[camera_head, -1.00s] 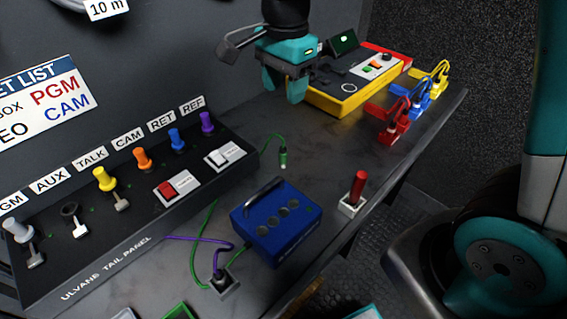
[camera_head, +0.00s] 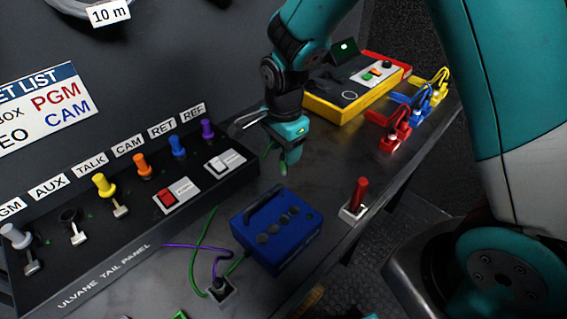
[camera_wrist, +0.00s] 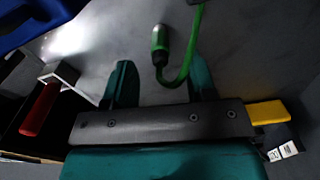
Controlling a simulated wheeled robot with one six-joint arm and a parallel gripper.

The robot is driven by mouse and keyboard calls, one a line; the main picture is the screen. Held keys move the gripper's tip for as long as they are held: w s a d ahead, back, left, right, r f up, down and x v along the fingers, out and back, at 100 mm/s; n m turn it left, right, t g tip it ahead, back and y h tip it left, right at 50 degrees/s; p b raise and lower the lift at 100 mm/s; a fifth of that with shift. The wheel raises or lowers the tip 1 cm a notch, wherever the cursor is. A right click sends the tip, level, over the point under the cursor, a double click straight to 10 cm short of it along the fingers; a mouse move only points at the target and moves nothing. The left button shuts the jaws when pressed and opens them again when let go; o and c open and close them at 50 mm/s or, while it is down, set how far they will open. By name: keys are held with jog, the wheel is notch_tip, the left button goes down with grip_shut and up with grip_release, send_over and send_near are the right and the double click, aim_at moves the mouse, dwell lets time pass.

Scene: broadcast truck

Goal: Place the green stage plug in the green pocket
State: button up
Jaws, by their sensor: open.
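The green stage plug (camera_wrist: 160,42) lies on the dark tabletop in the wrist view, with its green cable looping back beside it. It lies beyond my fingertips, roughly between their lines, not gripped. In the head view its tip (camera_head: 283,168) shows just below my gripper (camera_head: 282,155), which mostly hides it. My gripper is open and empty above the table; both fingers show in the wrist view (camera_wrist: 163,72). A green edge (camera_head: 180,315) shows at the bottom of the head view, mostly cut off; I cannot tell whether it is the green pocket.
A blue box (camera_head: 276,230) with a handle stands in front of the plug. A red-handled lever (camera_head: 358,195) is to its right. The tail panel (camera_head: 120,215) with coloured knobs runs along the left. A yellow console (camera_head: 345,100) and coloured clamps (camera_head: 395,130) stand farther back.

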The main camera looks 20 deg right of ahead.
aim_at(283, 164)
notch_tip(283, 164, down, 4)
jog(key=shift+r, duration=0.1)
grip_shut()
jog(key=shift+r, duration=0.15)
